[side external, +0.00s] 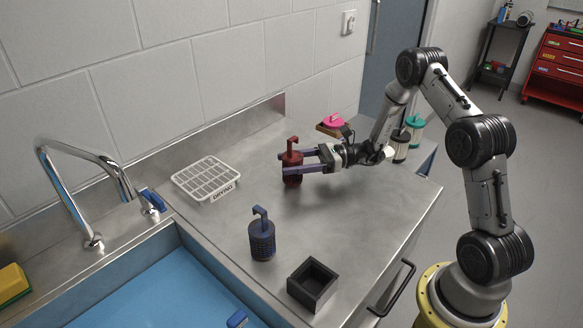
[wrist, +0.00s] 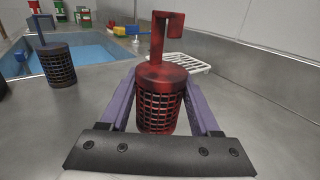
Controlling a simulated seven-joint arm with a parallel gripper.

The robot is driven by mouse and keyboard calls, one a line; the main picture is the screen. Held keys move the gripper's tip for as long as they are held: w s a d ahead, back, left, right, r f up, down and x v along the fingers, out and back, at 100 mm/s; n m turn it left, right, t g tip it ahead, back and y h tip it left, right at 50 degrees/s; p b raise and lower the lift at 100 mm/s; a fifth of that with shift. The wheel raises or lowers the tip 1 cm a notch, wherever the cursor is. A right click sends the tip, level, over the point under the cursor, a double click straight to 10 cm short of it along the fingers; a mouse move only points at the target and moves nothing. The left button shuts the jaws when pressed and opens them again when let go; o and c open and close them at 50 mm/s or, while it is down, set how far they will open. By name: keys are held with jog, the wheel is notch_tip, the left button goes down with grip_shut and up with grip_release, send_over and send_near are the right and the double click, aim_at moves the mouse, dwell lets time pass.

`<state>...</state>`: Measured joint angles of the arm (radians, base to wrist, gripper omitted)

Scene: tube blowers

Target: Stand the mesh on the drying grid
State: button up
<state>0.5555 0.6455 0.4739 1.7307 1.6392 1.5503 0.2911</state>
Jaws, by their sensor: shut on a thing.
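The red mesh (side external: 292,176) is a small upright cage cylinder with a solid top and a hooked handle. My gripper (side external: 299,162) has its purple fingers on either side of it and is shut on it. In the wrist view the red mesh (wrist: 157,100) stands upright between the fingers; its base is partly hidden by the gripper's black plate. I cannot tell whether it touches the counter. The white drying grid (side external: 188,183), labelled DRYING, lies on the counter to the left of the gripper, near the wall. It also shows behind the red mesh in the wrist view (wrist: 194,66).
A blue mesh (side external: 262,241) with a hook stands on the front counter, near an open black box (side external: 312,284). A blue basin (side external: 168,290) with a tap (side external: 75,150) is at left. Canisters (side external: 414,124) stand at back right. Counter between red mesh and grid is clear.

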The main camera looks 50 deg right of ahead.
jog(key=s+r, duration=1.1)
jog(key=s, duration=0.3)
jog(key=w+r+m+t+h, duration=0.1)
jog(key=w+m+t+h, duration=0.1)
jog(key=w, duration=1)
jog(key=w+a+r, duration=0.2)
jog(key=w+a, duration=0.2)
jog(key=w, duration=0.1)
jog(key=n+g+y, duration=0.2)
send_over(203, 176)
notch_tip(203, 176, down, 10)
jog(key=shift+r, duration=0.2)
jog(key=shift+f, duration=1.55)
